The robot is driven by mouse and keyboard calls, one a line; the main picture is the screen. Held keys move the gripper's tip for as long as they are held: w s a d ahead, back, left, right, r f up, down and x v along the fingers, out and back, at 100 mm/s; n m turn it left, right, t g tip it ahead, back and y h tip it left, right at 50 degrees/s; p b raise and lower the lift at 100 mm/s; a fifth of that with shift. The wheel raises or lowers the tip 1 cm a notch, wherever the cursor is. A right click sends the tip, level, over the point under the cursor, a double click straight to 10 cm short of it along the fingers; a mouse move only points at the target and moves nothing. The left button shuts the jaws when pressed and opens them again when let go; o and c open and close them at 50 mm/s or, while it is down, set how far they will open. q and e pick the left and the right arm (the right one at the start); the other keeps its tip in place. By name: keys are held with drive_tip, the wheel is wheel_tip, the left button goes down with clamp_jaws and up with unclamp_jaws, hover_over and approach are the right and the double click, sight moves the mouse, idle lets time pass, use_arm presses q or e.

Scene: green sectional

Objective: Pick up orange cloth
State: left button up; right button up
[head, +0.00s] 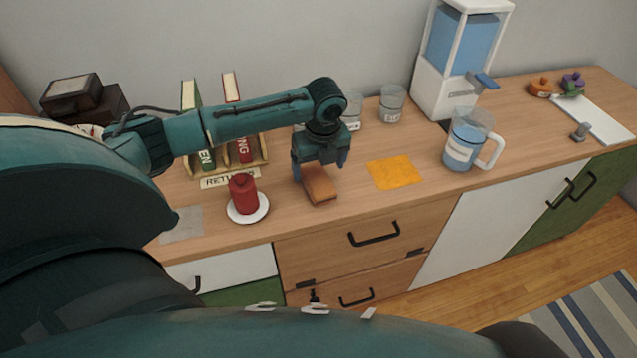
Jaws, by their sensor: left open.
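The orange cloth (395,172) lies flat on the wooden counter, right of the middle of the head view. My left gripper (320,172) points down over the counter, to the left of the cloth and apart from it. Its jaws are open. A brown-orange block (320,186) sits on the counter just below the gripper; I cannot tell whether the fingers touch it. My right gripper is not in view.
A pitcher (463,140), a water dispenser (425,92) and a glass (391,104) stand right and behind. Bare counter lies in front of the cloth.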

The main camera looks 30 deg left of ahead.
sight(318, 180)
use_arm(q)
wheel_tip(318, 180, down, 5)
drive_tip(key=shift+w+a+r, duration=0.1)
drive_tip(key=shift+a, duration=0.05)
drive_tip(key=shift+c, duration=0.6)
drive_tip(key=c, duration=1)
drive_tip(key=shift+o, duration=0.2)
wheel_tip(318, 180, up, 10)
